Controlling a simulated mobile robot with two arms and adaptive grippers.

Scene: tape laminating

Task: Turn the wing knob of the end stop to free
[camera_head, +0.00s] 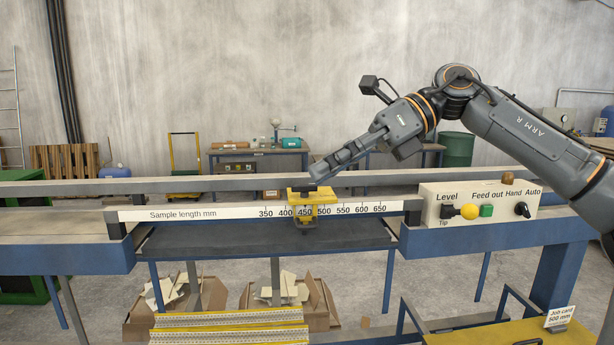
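The yellow end stop (325,198) sits on the rail behind the white sample-length scale (180,215), near the 450 mark. A small dark piece on its top (303,188) looks like the wing knob, partly hidden by my gripper. My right gripper (318,172) reaches down from the right, with its fingertips just over the end stop. The fingers show side-on, so I cannot tell whether they are open, shut or touching the knob. My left gripper is not in view.
A control box (465,210) with a lever, a yellow ball, a green button and a black switch stands right of the scale. A job card (560,317) reading 500 mm stands at the lower right. Boxes of offcuts (175,310) lie beneath. The rail left of the end stop is clear.

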